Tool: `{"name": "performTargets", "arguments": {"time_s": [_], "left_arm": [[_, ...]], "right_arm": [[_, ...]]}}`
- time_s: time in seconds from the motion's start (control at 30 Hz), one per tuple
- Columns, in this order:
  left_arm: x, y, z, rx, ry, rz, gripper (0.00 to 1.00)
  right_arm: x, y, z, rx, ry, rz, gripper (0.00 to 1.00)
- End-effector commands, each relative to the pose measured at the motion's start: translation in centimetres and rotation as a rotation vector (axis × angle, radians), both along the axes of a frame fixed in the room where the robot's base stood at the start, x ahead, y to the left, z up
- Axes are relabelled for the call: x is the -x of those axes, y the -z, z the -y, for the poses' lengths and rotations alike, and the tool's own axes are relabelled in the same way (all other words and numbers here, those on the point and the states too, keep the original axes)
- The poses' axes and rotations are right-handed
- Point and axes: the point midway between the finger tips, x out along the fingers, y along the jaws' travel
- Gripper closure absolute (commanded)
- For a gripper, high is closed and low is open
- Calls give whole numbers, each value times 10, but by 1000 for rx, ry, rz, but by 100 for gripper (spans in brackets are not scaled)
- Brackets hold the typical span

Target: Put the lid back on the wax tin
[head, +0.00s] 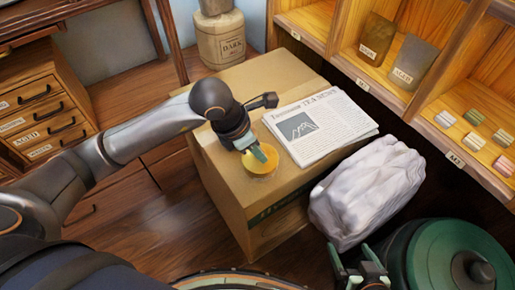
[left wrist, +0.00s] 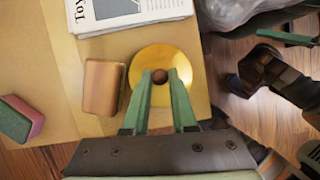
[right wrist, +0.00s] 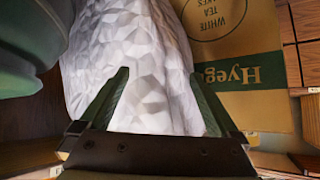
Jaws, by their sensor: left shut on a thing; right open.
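A round golden-yellow lid (left wrist: 153,59) with a brown knob (left wrist: 159,76) is under my left gripper (left wrist: 160,75). The gripper's green fingers are shut on the knob. My right gripper (head: 358,256) is open and empty, low at the right, near the white crumpled bag (head: 368,190).
The cardboard box (head: 225,155) also carries a newspaper (head: 318,127). A brown block (left wrist: 102,87) and a green-and-pink sponge-like block (left wrist: 21,118) lie left of the lid. A green rounded container (head: 420,250) stands at lower right. Shelves (head: 400,98) line the right.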

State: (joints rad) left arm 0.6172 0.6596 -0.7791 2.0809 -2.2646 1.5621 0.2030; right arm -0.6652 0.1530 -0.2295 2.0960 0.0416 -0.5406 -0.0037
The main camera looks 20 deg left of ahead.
Motion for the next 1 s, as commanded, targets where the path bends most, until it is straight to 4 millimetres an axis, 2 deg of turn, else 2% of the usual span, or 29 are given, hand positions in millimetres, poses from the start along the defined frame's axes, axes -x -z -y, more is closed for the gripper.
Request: {"name": "performTargets", "arguments": {"time_s": [0.37,0.4,0.67,0.87,1.0], "left_arm": [[0,0,0,0,0,0,100],[0,0,0,0,0,0,72],[0,0,0,0,0,0,42],[0,0,0,0,0,0,40],[0,0,0,1,0,-1,24]], "right_arm": [[0,1,0,0,0,0,3],[0,1,0,0,0,0,3],[0,1,0,0,0,0,3],[0,1,0,0,0,0,3],[0,1,0,0,0,0,3]]}}
